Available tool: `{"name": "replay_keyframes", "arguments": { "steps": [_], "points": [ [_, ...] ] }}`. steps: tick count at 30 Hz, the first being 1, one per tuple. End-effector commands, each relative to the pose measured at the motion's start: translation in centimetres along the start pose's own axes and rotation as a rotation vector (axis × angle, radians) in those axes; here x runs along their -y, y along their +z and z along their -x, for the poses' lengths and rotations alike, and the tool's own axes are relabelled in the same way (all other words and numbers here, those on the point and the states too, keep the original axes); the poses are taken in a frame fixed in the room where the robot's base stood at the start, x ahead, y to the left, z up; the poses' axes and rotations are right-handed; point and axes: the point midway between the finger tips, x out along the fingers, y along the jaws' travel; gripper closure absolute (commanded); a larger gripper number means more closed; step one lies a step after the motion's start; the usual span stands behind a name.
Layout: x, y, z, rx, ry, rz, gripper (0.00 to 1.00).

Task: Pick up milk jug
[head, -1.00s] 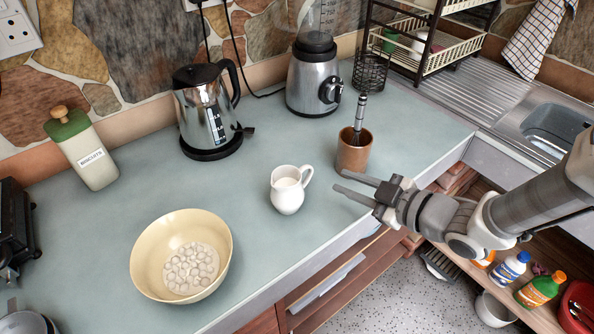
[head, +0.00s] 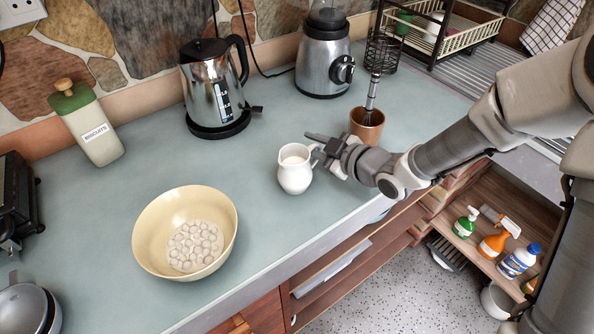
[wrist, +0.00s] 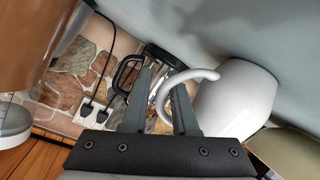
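The white milk jug (head: 295,170) stands upright on the blue-grey counter in the head view, with its handle toward the right. My gripper (head: 317,144) is beside the jug, at its handle side. In the wrist view my gripper (wrist: 165,90) has its two fingers apart, with a gap between them. The white jug (wrist: 238,98) fills the right side there, and its curved handle reaches across the right finger into the gap. I cannot tell whether a finger touches the handle.
A brown whisk cup (head: 367,128) stands right behind my gripper. A cream bowl (head: 150,240) is at the front left. The kettle (head: 215,95), blender (head: 323,65) and biscuit tin (head: 95,135) line the back. The counter's front edge runs just before the jug.

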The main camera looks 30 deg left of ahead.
Motion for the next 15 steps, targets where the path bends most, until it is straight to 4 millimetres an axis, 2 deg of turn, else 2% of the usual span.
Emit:
{"name": "replay_keyframes", "arguments": {
  "steps": [8,12,15],
  "points": [
    [0.03,0.00,-0.35,0.001,-0.001,-0.001,0.73],
    [0.02,0.01,-0.33,0.001,0.000,-0.001,0.98],
    [0.01,0.01,-0.32,0.001,0.000,-0.001,1.00]
  ]
}}
